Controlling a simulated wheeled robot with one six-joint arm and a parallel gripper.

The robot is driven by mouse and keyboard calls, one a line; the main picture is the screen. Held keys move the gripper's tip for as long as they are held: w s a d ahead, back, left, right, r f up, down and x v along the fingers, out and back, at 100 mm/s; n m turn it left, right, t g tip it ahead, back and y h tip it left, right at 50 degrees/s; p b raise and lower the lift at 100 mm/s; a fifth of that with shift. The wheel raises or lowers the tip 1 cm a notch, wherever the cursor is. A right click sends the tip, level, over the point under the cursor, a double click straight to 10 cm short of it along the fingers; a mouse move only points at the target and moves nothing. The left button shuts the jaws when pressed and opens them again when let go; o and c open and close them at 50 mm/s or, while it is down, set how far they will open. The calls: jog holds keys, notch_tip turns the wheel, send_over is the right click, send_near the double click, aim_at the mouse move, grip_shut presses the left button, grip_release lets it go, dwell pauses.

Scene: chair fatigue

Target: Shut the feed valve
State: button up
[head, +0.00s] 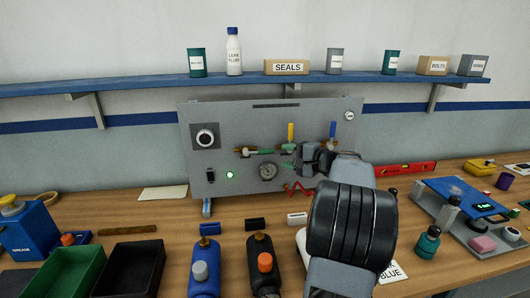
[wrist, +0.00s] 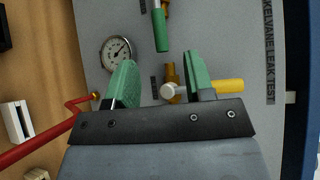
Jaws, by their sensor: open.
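The grey test panel (head: 235,115) stands upright at the back of the bench. A green-handled valve (head: 262,151) has its handle along the pipe; its green handle also shows in the wrist view (wrist: 161,30). A yellow handle (head: 291,132) points up, and a blue handle (head: 333,129) points up right of it. No readable label names the feed valve. My gripper (head: 290,163) is at the panel, close to the yellow valve. In the wrist view my gripper (wrist: 160,78) is open; the white hub shows between its green fingers, and the right finger overlaps the yellow handle (wrist: 230,86). Contact cannot be told.
A pressure gauge (head: 268,171) sits below the pipe, beside a lit green lamp (head: 230,175). A red hose (wrist: 40,143) leaves the panel near the left finger. Bottles (head: 205,265) and bins (head: 72,270) crowd the bench front. A blue shelf (head: 140,86) runs above.

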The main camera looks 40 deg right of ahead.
aim_at(268, 153)
jog(key=p+x, duration=0.1)
jog(key=x, duration=0.8)
jog(key=shift+w+a+p, duration=0.1)
jog(key=shift+w+p, duration=0.05)
jog(key=shift+p, duration=0.2)
grip_shut()
